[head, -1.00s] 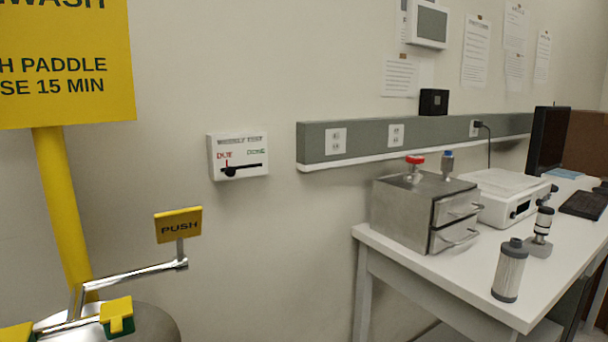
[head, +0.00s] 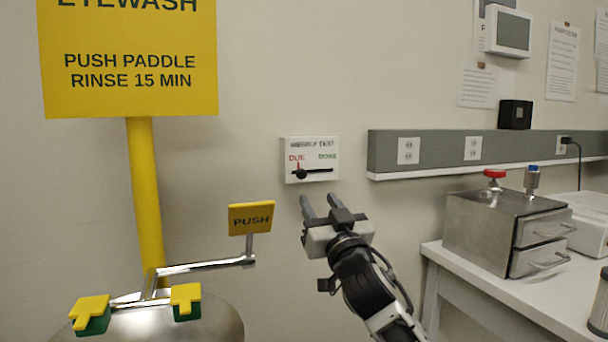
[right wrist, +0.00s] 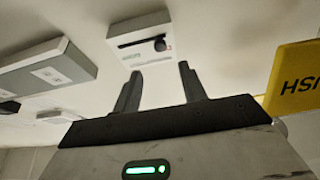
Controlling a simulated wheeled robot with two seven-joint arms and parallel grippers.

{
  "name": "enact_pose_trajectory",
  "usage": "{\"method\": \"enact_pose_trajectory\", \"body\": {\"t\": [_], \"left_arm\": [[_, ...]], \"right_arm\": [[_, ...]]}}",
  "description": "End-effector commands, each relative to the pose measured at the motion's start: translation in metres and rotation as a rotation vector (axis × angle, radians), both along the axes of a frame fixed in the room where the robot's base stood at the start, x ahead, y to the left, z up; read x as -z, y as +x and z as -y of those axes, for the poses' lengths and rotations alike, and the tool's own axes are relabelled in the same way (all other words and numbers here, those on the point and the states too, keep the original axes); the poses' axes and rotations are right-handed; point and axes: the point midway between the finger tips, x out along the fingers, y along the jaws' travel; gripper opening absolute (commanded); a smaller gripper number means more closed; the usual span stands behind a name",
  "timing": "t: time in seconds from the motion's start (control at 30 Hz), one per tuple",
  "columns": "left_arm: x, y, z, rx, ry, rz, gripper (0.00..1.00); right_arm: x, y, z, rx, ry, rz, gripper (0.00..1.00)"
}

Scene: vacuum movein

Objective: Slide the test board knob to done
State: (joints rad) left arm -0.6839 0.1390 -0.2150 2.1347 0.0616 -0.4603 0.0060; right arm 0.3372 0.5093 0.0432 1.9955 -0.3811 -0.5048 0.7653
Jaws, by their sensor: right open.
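The test board (head: 309,160) is a small white box on the wall with a red DUE at left and a green DONE at right. My right gripper (head: 320,202) is open and empty, just below the board in the head view. In the right wrist view the board (right wrist: 140,42) and its knob (right wrist: 160,44) appear upside down beyond the two spread fingers (right wrist: 158,80), apart from them. My left gripper is not in view.
The yellow PUSH paddle (head: 251,217) of the eyewash stands left of my right gripper, with the eyewash sign (head: 130,60) above. A grey outlet rail (head: 440,150) runs along the wall at right. A white table (head: 520,297) bears a metal box (head: 500,230).

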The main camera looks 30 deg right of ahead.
Motion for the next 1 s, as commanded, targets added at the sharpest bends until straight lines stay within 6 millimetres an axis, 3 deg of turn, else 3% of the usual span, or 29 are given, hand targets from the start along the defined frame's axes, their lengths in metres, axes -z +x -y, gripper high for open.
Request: {"method": "enact_pose_trajectory", "body": {"t": [0.2,0.4,0.6,0.9,1.0], "left_arm": [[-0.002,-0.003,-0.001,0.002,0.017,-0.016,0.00],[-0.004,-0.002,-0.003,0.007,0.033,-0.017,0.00],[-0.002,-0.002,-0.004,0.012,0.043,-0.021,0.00],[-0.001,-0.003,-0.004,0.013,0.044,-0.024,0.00],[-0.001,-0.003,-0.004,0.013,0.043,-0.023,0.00]], "right_arm": [[-0.022,0.044,0.011,0.000,-0.001,0.000,0.42],[-0.033,0.075,0.018,0.000,0.000,-0.001,0.42],[-0.037,0.089,0.021,-0.001,0.000,-0.002,0.42],[-0.037,0.090,0.021,-0.002,0.000,-0.002,0.42],[-0.037,0.090,0.021,-0.002,0.000,-0.002,0.17]]}}
